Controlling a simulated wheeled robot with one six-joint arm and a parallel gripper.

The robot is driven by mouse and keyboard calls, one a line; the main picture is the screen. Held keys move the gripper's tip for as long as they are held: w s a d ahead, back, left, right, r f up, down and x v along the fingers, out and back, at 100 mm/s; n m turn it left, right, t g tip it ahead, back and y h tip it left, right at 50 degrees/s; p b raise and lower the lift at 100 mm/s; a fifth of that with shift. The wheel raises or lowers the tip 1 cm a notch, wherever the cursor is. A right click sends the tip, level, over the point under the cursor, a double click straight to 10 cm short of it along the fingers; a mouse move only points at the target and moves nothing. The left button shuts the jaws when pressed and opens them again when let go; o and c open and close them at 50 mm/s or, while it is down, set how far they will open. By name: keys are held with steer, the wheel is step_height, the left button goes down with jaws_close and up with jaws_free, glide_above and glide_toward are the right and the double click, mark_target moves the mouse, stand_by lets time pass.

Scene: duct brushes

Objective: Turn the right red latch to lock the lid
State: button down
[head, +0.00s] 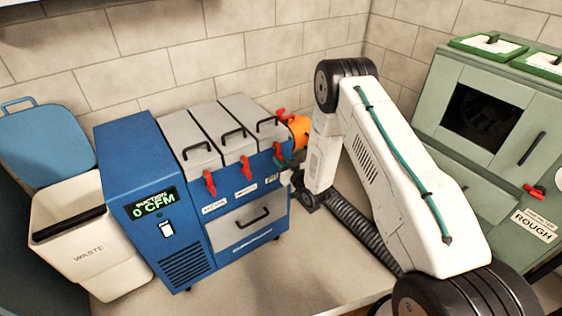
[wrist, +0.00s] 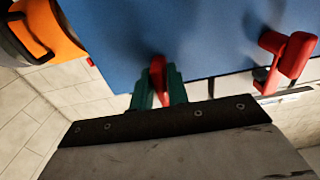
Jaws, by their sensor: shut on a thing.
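The blue unit (head: 140,165) has three grey lids on top, each with a black handle. The right lid (head: 242,107) looks closed. The right red latch (wrist: 157,72) is between the green fingers of my gripper (wrist: 159,88) in the wrist view, and the fingers are shut on it. In the head view my gripper (head: 285,163) is at the unit's front right corner, and my arm partly hides the latch there. The middle red latch (head: 245,167) and left red latch (head: 209,182) hang on the front; a neighbouring latch (wrist: 286,55) also shows in the wrist view.
An orange part (head: 299,130) sits at the unit's right side, close to my gripper. A black hose (head: 352,222) runs behind my arm. A white waste bin (head: 85,235) stands at left and a green cabinet (head: 440,95) at right.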

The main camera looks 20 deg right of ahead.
steer(key=c, duration=1.5)
jaws_free()
steer(key=v, duration=0.8)
